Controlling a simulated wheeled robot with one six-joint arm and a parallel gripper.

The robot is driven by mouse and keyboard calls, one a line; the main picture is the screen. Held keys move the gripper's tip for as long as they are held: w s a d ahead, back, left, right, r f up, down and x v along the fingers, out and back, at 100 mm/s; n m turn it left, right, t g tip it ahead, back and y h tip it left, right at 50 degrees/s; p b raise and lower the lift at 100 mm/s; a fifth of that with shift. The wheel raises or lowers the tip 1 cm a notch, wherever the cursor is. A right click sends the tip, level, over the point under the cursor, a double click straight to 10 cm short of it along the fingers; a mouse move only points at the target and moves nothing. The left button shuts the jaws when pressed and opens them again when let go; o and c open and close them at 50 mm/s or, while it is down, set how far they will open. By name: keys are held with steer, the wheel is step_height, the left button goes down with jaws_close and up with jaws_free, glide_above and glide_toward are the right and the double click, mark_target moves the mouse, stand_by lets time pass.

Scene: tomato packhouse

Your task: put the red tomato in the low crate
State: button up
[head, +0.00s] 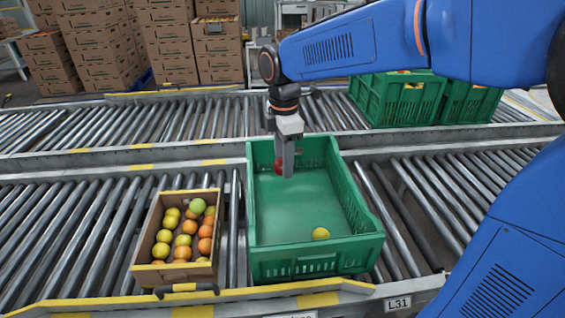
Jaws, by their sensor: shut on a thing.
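The red tomato (279,168) is at the tips of my gripper (285,166), partly hidden behind a finger. My gripper points down and is shut on the tomato, over the far left part of the green crate (262,259). I cannot tell whether the tomato touches the crate floor. A yellow tomato (320,234) lies on the crate floor near the front right.
A cardboard box (166,277) of yellow, orange and green tomatoes stands left of the green crate on the roller conveyor (62,236). More green crates (392,104) stand on the far conveyor. Stacked cartons (172,42) are behind. Rollers right of the crate are clear.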

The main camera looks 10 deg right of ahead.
steer(key=shift+d, duration=0.55)
steer(key=shift+f, duration=9.3)
steer(key=shift+f, duration=0.55)
steer(key=o, duration=0.8)
steer(key=shift+c, duration=1.3)
